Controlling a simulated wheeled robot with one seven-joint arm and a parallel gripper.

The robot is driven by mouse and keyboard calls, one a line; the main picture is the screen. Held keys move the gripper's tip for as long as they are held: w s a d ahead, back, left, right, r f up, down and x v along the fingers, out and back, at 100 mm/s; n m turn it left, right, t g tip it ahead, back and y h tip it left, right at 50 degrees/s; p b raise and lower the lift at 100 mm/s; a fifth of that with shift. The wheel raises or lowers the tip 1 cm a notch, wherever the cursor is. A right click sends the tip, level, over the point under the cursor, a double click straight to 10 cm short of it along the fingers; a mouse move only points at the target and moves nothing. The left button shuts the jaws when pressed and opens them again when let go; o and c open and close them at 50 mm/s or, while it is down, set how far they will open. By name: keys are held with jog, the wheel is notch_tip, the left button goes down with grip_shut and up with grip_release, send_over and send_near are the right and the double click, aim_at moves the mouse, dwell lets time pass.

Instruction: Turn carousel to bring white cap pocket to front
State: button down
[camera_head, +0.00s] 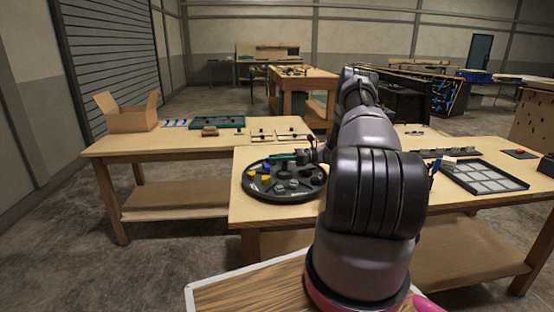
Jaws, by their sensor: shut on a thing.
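The carousel (262,194) is a round dark tray at the left end of the near table. Its pockets hold small parts: yellow ones (265,177) at the left, a blue one, and grey or pale ones (280,187) near the front and right. I cannot tell which pocket has the white cap. A teal bar (283,158) lies across the carousel's back part. My gripper (306,155) is at the carousel's back right, low and shut on a part of the carousel. My arm hides some of its right side, and the fingertips are too small to see clearly.
A framed tray (487,176) with pale square cells lies on the table's right, with a small white object (449,160) behind it. The left table (165,142) carries an open cardboard box (128,113) and a green tray (217,122). My arm covers the middle of the near table.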

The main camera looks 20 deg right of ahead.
jog(key=c, duration=0.8)
grip_release()
jog(key=shift+s+f, duration=0.2)
jog(key=shift+w+r, duration=0.1)
jog(key=shift+w, duration=0.05)
jog(key=shift+d, duration=0.1)
jog(key=v, duration=1)
jog(key=shift+d, duration=0.35)
